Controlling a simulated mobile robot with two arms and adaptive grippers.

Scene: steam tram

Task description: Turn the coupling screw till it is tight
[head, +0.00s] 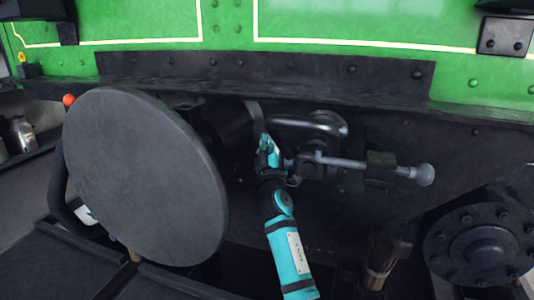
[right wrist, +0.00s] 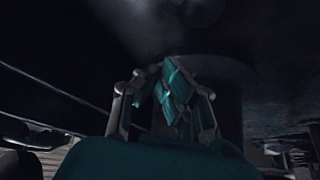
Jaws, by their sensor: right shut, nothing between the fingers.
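The coupling screw (head: 345,163) is a grey metal rod running sideways below the dark beam. Its right end carries a round ball knob (head: 425,175), with a dark block (head: 380,168) on the rod just left of the knob. A bright metal loop (head: 342,127) curves above the rod's left end. My right gripper (head: 268,148), teal, is at the left of the rod's left end, between it and the big round buffer. Its fingers are closed together and empty, seen from behind in the right wrist view (right wrist: 172,82). I cannot tell if it touches the coupling. My left gripper is not in view.
A large dark round buffer plate (head: 145,175) stands left of my right arm. A dark bolted flange (head: 485,250) is at the lower right. The green tram body (head: 330,20) and a dark riveted beam (head: 270,75) span the top.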

